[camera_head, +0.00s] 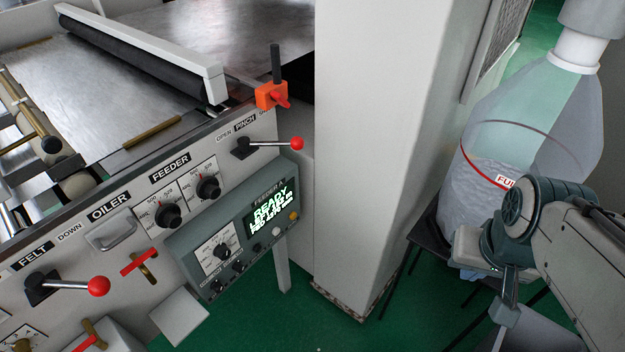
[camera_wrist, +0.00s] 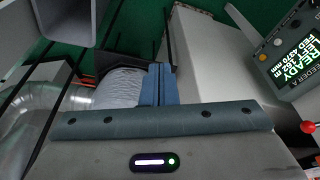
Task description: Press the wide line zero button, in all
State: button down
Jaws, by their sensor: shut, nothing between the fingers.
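The grey feeder control box (camera_head: 187,243) is on the side of the machine at centre left in the head view. It has a dial, small dark knobs, and a lit screen (camera_head: 270,208) reading READY with green lines below. A pale button (camera_head: 277,231) and an amber button (camera_head: 294,216) sit under the screen; no lettering marks either clearly as the line zero button. In the wrist view the screen (camera_wrist: 298,62) and a pale button (camera_wrist: 278,42) show at top right. My gripper (camera_head: 506,305) is shut and empty at lower right, well apart from the box; its fingers (camera_wrist: 158,84) point away from it.
A large clear bag or bottle (camera_head: 545,120) stands behind my arm on a dark stand (camera_head: 432,240). A pale cabinet column (camera_head: 375,130) stands between my gripper and the box. Red-knobbed levers (camera_head: 297,143) stick out from the machine. Green floor (camera_head: 260,325) is open below the box.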

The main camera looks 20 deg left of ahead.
aim_at(293, 216)
jog(key=w+a+f+n+t+y+b, duration=0.1)
jog(key=w+a+f+n+t+b, duration=0.1)
jog(key=w+a+f+n+b, duration=0.45)
jog(key=w+a+f+n+t+y+b, duration=0.1)
jog(key=w+a+f+n+t+b, duration=0.25)
jog(key=w+f+b, duration=0.7)
jog(key=w+a+f+n+t+y+b, duration=0.15)
jog(key=w+a+f+n+b, duration=0.35)
jog(key=f, duration=0.6)
jog(key=a+f+n+t+y+b, duration=0.2)
jog(key=a+f+n+t+b, duration=0.2)
jog(key=a+n+b, duration=0.3)
jog(key=w+a+f+n+t+y+b, duration=0.1)
jog(key=a+f+n+t+y+b, duration=0.1)
jog(key=a+f+n+t+b, duration=0.2)
jog(key=a+f+n+b, duration=0.1)
jog(key=a+n+b, duration=0.2)
jog(key=n+b, duration=0.2)
jog(key=shift+w+a+n+b, duration=0.15)
jog(key=shift+a+n+b, duration=0.15)
jog(key=shift+n, duration=0.8)
jog(key=w+a, duration=0.3)
jog(key=a, duration=0.5)
jog(key=shift+w, duration=0.2)
